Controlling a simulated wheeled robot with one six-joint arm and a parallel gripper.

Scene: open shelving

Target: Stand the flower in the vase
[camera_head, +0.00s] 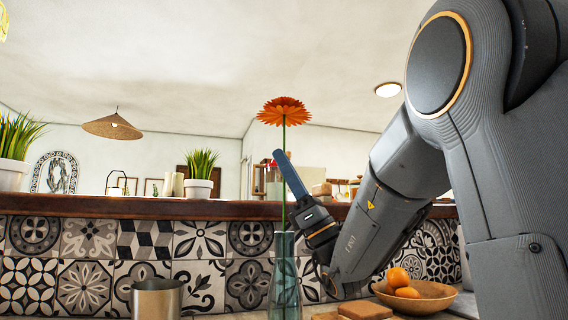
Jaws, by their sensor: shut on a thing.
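The flower has an orange bloom (284,110) and a long, thin green stem (283,215), and it stands upright. My gripper (284,163) comes in from the right, tilted up to the left, and is shut on the stem below the bloom. The blue-grey glass vase (285,285) stands directly below. The stem's lower part reaches the vase mouth in this view. How far it goes inside is hard to tell through the glass. The vase's base is cut off by the frame.
A metal pot (157,298) stands left of the vase. A wooden bowl (437,298) with oranges and a wooden board (364,310) are at the right. A tiled wall with a wooden ledge (110,207) runs behind, carrying potted plants (199,187).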

